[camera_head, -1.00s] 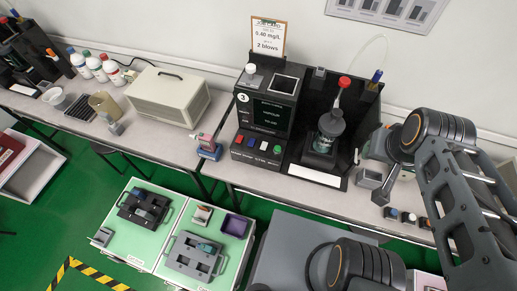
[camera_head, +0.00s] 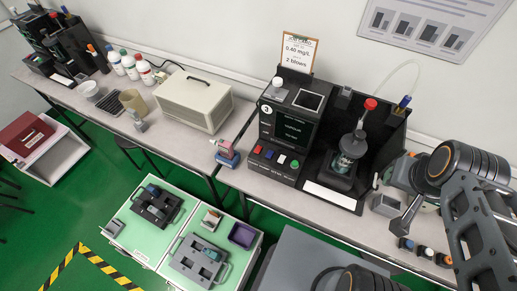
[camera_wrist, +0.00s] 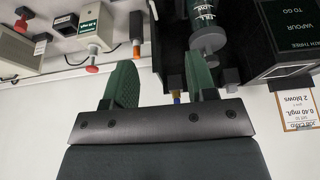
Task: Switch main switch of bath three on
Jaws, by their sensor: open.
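Bath three (camera_head: 290,130) is a black unit marked 3 on the bench in the head view, with a lit text screen (camera_head: 292,128). A row of coloured buttons (camera_head: 276,158) lies along its front base. Which control is the main switch, and its position, I cannot tell. In the wrist view its dark housing (camera_wrist: 270,40), lettered "BATH THREE", shows upside down at upper right. My gripper (camera_wrist: 160,88) is open in the wrist view, with two green fingers apart and nothing between them. In the head view my arm is at the right, and its fingertips cannot be made out clearly.
A glass vessel with a grey top (camera_head: 350,150) stands right of the screen unit, with a tube above. A card (camera_head: 297,51) stands behind. A beige case (camera_head: 180,100) and bottles (camera_head: 129,66) are left. White boxes with red knobs (camera_wrist: 94,28) show in the wrist view.

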